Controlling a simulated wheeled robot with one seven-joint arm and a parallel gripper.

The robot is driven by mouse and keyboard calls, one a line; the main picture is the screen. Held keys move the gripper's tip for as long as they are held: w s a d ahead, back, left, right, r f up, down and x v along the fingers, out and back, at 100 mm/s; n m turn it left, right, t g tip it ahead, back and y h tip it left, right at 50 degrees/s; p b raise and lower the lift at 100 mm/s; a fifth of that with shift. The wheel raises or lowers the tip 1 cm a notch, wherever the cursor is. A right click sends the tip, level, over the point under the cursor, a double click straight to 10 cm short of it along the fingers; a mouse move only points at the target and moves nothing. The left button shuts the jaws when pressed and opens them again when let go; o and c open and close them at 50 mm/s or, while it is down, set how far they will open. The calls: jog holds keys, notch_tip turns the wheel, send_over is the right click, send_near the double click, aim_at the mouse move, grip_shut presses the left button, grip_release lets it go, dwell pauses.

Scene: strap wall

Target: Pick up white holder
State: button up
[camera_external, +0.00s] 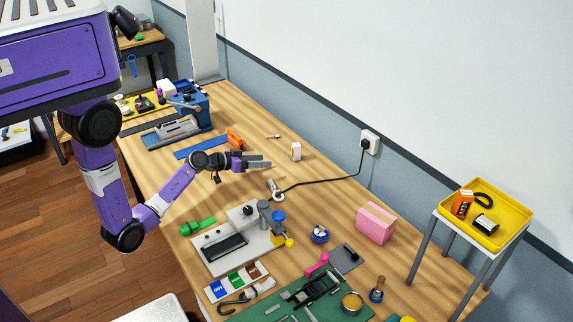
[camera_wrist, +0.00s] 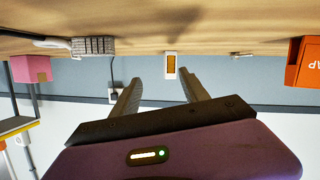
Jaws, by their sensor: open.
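The white holder (camera_external: 296,151) is a small upright box on the wooden table, toward the wall side. In the wrist view, which is upside down, it shows as a white frame with an orange-brown face (camera_wrist: 170,66), ahead of and between my fingers. My gripper (camera_external: 267,161) reaches low over the table from the left, its fingers toward the holder with a gap left between. In the wrist view my gripper (camera_wrist: 159,76) is open, with nothing between its fingers. The holder's far side is hidden.
A black cable runs from the wall socket (camera_external: 370,141) to a tool (camera_external: 276,190) on the table right of my gripper. An orange device (camera_external: 234,139) and a small metal piece (camera_external: 273,136) lie nearby. A pink box (camera_external: 376,223) stands farther right. Table around the holder is clear.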

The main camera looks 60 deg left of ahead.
aim_at(296, 152)
jog(key=w+m, duration=0.1)
jog(key=w, duration=0.3)
jog(key=w+a+m+g+h, duration=0.1)
jog(key=w+m, duration=0.1)
jog(key=w, duration=0.2)
jog(key=w+a+m+b, duration=0.1)
jog(key=w, duration=0.4)
jog(key=shift+r+g+h, duration=0.15)
jog(key=shift+g+h, duration=0.15)
jog(key=shift+h, duration=0.1)
jog(key=shift+d+p+x, duration=0.15)
jog(key=shift+p+x, duration=0.2)
jog(key=shift+x, duration=1.5)
jog(key=shift+d+p+x, duration=0.15)
jog(key=shift+p+x, duration=0.2)
jog(key=shift+x, duration=1.55)
jog(key=shift+r, duration=0.15)
grip_shut()
